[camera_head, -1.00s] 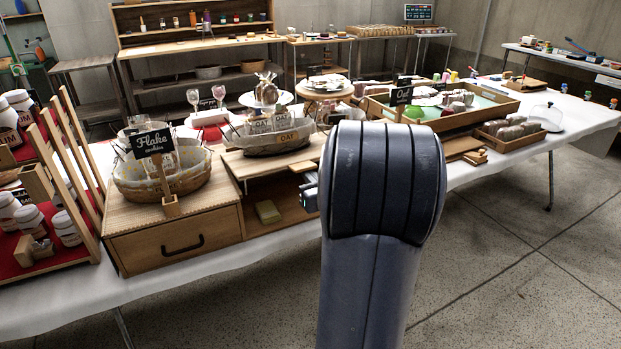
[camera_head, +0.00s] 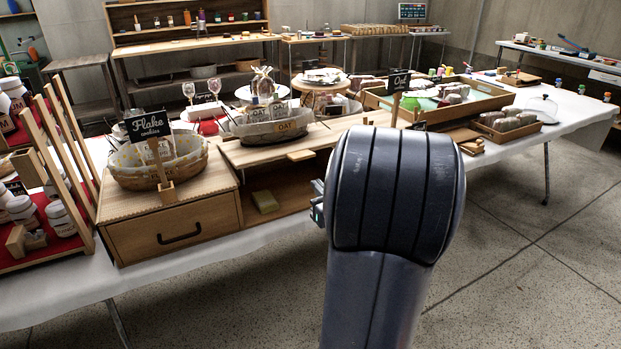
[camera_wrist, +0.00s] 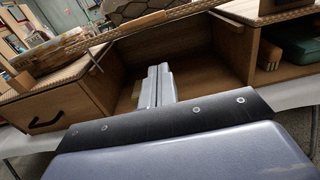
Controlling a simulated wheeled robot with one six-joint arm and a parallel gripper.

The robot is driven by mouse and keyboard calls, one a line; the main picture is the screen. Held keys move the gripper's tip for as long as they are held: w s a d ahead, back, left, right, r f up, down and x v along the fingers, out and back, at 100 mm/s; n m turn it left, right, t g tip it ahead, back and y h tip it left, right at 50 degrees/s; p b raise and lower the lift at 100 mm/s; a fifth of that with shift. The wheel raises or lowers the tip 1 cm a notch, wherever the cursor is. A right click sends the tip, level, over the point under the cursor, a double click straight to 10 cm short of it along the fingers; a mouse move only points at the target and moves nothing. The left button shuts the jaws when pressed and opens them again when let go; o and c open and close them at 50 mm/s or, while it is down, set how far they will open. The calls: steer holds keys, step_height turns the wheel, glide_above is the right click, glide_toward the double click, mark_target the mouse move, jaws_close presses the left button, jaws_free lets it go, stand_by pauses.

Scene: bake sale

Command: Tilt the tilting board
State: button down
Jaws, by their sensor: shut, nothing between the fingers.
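A flat light-wood board (camera_head: 245,153) spans the top of an open compartment and has a small tab (camera_head: 300,155) at its front edge. I take it for the tilting board. It looks about level in the head view. A wicker basket (camera_head: 265,133) with an OAT label stands on it. In the wrist view the board's front edge (camera_wrist: 150,22) crosses the top. My gripper (camera_wrist: 158,72) is shut and empty, pointing into the open compartment below that edge. I cannot tell whether it touches the board. In the head view my arm hides the fingertips.
A drawer box (camera_head: 180,232) with a Flake basket (camera_head: 140,170) stands to the left. A rack of jars (camera_head: 45,200) is at far left. Trays (camera_head: 480,105) are to the right. The floor in front is clear.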

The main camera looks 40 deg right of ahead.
steer(key=v, duration=0.5)
steer(key=shift+s+a+f, duration=0.1)
steer(key=shift+f, duration=0.05)
steer(key=p, duration=0.1)
glide_toward(284, 153)
steer(key=w+d+f, duration=0.3)
steer(key=d, duration=0.1)
steer(key=shift+d+r+p, duration=0.25)
steer(key=shift+r+p, duration=0.25)
steer(key=shift+p, duration=0.1)
